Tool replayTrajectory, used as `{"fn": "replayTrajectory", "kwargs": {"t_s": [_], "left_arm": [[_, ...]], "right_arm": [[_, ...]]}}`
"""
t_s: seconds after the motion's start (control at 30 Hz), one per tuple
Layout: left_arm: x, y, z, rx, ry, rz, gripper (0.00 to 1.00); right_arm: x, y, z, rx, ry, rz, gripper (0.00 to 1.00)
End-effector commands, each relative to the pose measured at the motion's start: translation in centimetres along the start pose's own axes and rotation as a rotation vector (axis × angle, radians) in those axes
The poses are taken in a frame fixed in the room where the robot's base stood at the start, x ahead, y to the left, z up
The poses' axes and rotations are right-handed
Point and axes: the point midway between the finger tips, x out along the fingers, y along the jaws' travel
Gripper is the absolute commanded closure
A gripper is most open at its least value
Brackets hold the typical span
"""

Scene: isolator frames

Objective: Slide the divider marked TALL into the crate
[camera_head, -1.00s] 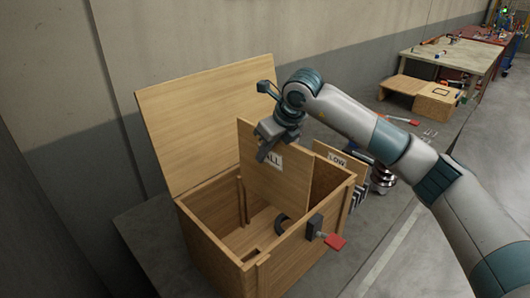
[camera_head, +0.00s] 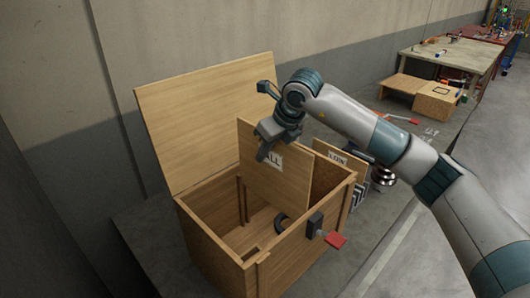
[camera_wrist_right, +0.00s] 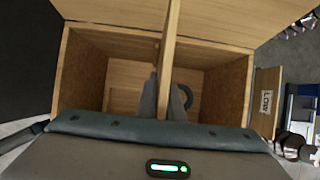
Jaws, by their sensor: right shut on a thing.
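The divider marked TALL (camera_head: 285,187) is a wooden panel standing upright in the open wooden crate (camera_head: 212,238). Its lower part is inside the crate and its upper part rises above the rim. My right gripper (camera_head: 264,152) is shut on its top edge and covers part of the label. In the right wrist view the divider (camera_wrist_right: 171,45) shows nearly edge-on between the fingers (camera_wrist_right: 168,95), with crate walls on both sides. Whether its bottom edge touches the crate floor cannot be told. My left gripper is not in view.
The crate's lid (camera_head: 205,120) stands open at the back. A red-handled clamp (camera_head: 332,238) sits on the front wall. A dark ring (camera_head: 282,223) is inside the crate. A panel marked LOW (camera_head: 345,162) stands just beyond the right wall. A workbench (camera_head: 450,56) is far off.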

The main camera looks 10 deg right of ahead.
Motion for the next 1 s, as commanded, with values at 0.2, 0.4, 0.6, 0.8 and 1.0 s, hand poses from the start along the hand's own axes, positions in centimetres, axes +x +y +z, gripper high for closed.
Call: {"fn": "replayTrajectory", "kwargs": {"t_s": [0.2, 0.4, 0.6, 0.8, 1.0], "left_arm": [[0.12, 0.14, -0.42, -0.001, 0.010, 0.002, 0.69], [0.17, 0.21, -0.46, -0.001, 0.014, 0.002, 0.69], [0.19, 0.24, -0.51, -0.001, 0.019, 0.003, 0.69], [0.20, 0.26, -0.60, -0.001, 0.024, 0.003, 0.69], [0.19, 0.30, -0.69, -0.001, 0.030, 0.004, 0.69]], "right_arm": [[0.10, -0.01, -0.03, 0.000, -0.001, 0.000, 1.00], [0.22, -0.01, -0.10, 0.000, -0.002, 0.000, 1.00], [0.34, -0.01, -0.16, 0.000, -0.001, 0.000, 1.00], [0.49, -0.01, -0.24, 0.000, -0.001, 0.000, 1.00], [0.64, -0.01, -0.32, 0.000, -0.001, 0.000, 1.00]]}}
